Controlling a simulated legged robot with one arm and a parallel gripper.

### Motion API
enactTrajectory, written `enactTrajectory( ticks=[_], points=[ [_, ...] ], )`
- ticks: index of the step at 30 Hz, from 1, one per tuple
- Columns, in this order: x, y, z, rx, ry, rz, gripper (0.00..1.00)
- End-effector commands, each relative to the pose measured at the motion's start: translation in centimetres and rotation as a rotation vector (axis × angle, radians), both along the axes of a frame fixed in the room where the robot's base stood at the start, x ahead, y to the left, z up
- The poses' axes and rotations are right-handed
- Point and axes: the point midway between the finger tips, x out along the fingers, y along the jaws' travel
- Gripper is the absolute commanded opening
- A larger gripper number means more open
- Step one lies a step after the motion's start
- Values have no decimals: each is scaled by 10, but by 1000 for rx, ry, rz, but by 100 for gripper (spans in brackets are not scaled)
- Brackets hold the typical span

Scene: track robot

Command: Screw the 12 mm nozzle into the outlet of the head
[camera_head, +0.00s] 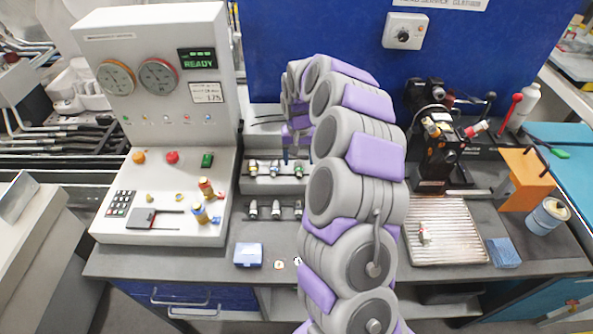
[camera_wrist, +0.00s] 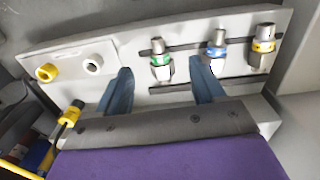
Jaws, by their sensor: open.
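A pale rack stands at the back of the bench; the wrist view shows a nozzle with a green band (camera_wrist: 162,62), one with a blue band (camera_wrist: 217,52) and one with a yellow band (camera_wrist: 263,45) in a row on it. No size marking is readable, so I cannot tell which is 12 mm. My gripper (camera_wrist: 160,67) is open, its blue fingers on either side of the green-banded nozzle, with no visible grip.
A yellow ring (camera_wrist: 47,72) and a white ring (camera_wrist: 93,64) sit on the rack's left. A console reading READY (camera_head: 155,75) stands left of my arm. A ribbed tray (camera_head: 445,240) lies right. A small blue box (camera_head: 248,254) sits near the front edge.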

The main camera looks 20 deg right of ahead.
Motion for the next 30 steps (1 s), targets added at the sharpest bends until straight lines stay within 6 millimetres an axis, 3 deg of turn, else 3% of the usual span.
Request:
enactTrajectory(
  ticks=[5, 13, 21, 30],
  points=[
    [1, 0, -12, 2, 0, 0, 69],
    [4, 6, -49, 0, 0, 0, 69],
    [4, 5, -53, -1, -2, 0, 69],
    [4, 4, -53, 1, -1, -1, 41]
  ],
)
